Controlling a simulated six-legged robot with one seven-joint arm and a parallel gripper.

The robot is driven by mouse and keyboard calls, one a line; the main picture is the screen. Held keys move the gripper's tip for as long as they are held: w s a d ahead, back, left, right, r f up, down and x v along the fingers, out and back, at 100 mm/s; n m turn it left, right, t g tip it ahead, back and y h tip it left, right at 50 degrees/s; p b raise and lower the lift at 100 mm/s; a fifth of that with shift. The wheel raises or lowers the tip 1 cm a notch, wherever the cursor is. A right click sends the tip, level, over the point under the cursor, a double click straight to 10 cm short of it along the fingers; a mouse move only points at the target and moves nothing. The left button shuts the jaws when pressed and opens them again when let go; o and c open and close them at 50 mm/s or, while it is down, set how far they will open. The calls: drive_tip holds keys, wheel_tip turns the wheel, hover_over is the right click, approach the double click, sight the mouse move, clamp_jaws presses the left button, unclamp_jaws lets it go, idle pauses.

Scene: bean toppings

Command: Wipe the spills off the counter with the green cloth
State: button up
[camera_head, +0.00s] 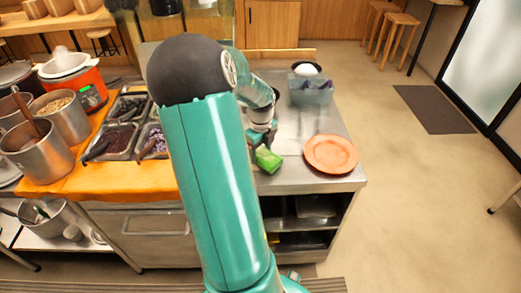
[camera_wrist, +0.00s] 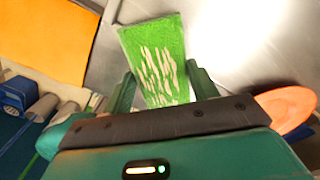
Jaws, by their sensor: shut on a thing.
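The green cloth (camera_head: 268,160) is at the end of my arm, over the steel counter (camera_head: 298,180) near its front edge. My gripper (camera_head: 257,148) is shut on it. In the wrist view the cloth (camera_wrist: 155,60), with pale marks on its face, sits between the two fingers of my gripper (camera_wrist: 163,85). I cannot tell whether the cloth touches the counter. No spill shows clearly; my arm hides part of the counter.
An orange plate (camera_head: 331,154) lies on the counter just right of the cloth. A clear container (camera_head: 310,90) stands behind it. Left are topping trays (camera_head: 115,141) on an orange mat (camera_head: 60,190) and metal pots (camera_head: 38,150). Open floor lies to the right.

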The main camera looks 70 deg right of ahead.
drive_tip(key=shift+f, duration=0.35)
idle(0.3)
drive_tip(key=shift+w+a, duration=0.2)
drive_tip(key=shift+a, duration=0.45)
drive_tip(key=shift+w+a, duration=0.25)
drive_tip(key=shift+a, duration=0.35)
drive_tip(key=shift+w+a, duration=0.2)
drive_tip(key=shift+a, duration=0.45)
drive_tip(key=shift+w+a, duration=0.3)
drive_tip(key=shift+a, duration=0.35)
drive_tip(key=shift+c, duration=1)
drive_tip(key=shift+s+d, duration=0.1)
drive_tip(key=shift+d, duration=0.5)
drive_tip(key=shift+c, duration=0.9)
drive_tip(key=shift+s+d, duration=0.25)
drive_tip(key=shift+d, duration=0.4)
drive_tip(key=shift+s+d, duration=0.2)
drive_tip(key=shift+d, duration=0.45)
drive_tip(key=shift+s+d, duration=0.25)
drive_tip(key=shift+d, duration=0.4)
drive_tip(key=shift+s, duration=0.1)
